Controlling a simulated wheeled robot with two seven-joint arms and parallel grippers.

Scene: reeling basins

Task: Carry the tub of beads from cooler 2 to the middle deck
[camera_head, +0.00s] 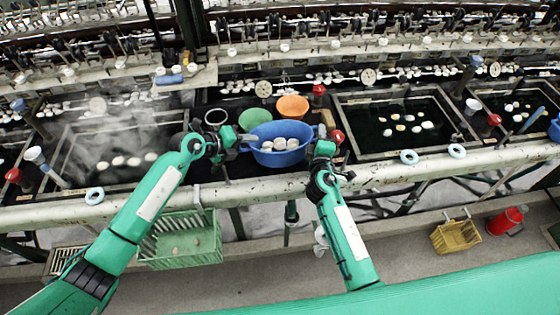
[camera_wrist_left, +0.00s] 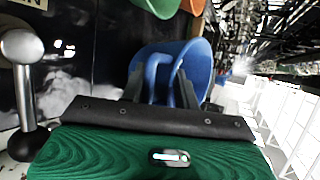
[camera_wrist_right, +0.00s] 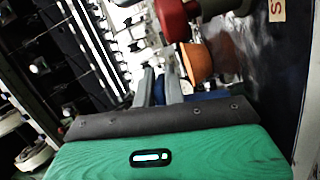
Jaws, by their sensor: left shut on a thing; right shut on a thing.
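A blue tub (camera_head: 280,157) with several pale oval pieces in it is at the middle of the bench in the head view. It also shows in the left wrist view (camera_wrist_left: 200,60), and a little of it shows in the right wrist view (camera_wrist_right: 200,98). My left gripper (camera_head: 244,139) is shut on the tub's left side. My right gripper (camera_head: 322,150) is at the tub's right side and shut on it; the grip itself is partly hidden. The tub looks about level. I cannot tell whether its bottom touches the deck below. No label for cooler 2 is readable.
A green bowl (camera_head: 254,118) and an orange bowl (camera_head: 293,106) stand just behind the tub. A steaming basin (camera_head: 118,160) lies left and a dark basin (camera_head: 395,140) right. A pale rail (camera_head: 240,190) runs along the front.

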